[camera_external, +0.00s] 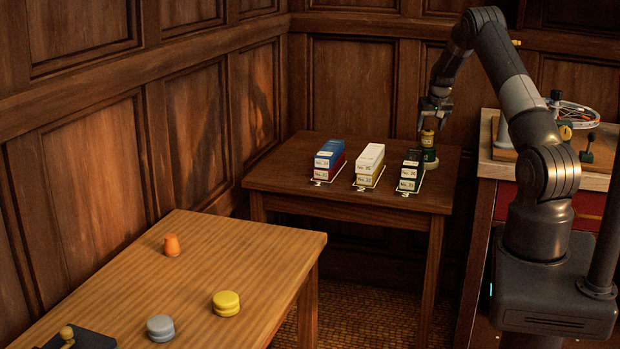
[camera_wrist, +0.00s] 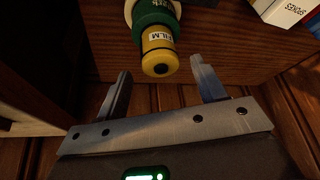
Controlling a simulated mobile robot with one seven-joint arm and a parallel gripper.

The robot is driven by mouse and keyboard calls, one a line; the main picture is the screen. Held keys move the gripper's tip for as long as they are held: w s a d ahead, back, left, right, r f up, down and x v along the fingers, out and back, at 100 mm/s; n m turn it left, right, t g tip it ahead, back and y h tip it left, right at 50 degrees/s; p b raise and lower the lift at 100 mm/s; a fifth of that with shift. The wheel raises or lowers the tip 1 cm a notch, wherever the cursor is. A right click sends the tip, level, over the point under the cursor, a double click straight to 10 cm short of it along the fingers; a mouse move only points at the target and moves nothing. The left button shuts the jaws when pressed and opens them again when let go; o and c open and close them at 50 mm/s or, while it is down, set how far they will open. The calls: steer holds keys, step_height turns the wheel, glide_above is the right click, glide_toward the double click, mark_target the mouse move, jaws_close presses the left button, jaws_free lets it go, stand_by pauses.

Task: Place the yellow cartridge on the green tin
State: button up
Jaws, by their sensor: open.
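The yellow cartridge (camera_external: 427,139) stands upright on top of the green tin (camera_external: 430,155), at the right end of the dark back table. In the wrist view the cartridge (camera_wrist: 158,48), with a FILM label and a dark round end, sits against the green tin (camera_wrist: 152,16). My gripper (camera_external: 433,118) is just above the cartridge. Its two fingers (camera_wrist: 160,80) are spread apart in the wrist view, with the cartridge's end level between their tips and gaps on both sides. Nothing is held.
Stacked blue-and-red boxes (camera_external: 328,160), white boxes (camera_external: 369,164) and dark green boxes (camera_external: 410,170) stand left of the tin. Panelled walls stand behind.

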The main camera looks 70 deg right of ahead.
steer(key=v, duration=0.7)
steer(key=shift+a+r, duration=0.1)
steer(key=shift+a, duration=0.05)
steer(key=w+a+r+n+t, duration=0.1)
steer(key=w+a+r, duration=0.35)
steer(key=a, duration=0.35)
steer(key=w+a+r+n+y, duration=0.1)
steer(key=w+a+r+n, duration=0.15)
steer(key=a+r, duration=0.45)
steer(key=w+a+r+n+t, duration=0.1)
steer(key=w+a+r, duration=0.25)
steer(key=a, duration=0.65)
steer(key=a+r+n+t+y, duration=0.1)
steer(key=a+r+n, duration=0.25)
steer(key=a, duration=1.55)
steer(key=s+a+n+y, duration=0.1)
steer(key=s+a+n, duration=0.1)
steer(key=s+a, duration=0.6)
steer(key=s+a+n+y, duration=0.1)
steer(key=s+a+n, duration=0.1)
steer(key=s+a, duration=0.7)
steer(key=a+f, duration=0.1)
steer(key=a, duration=0.4)
steer(key=shift+s+n, duration=0.25)
steer(key=shift+n, duration=0.05)
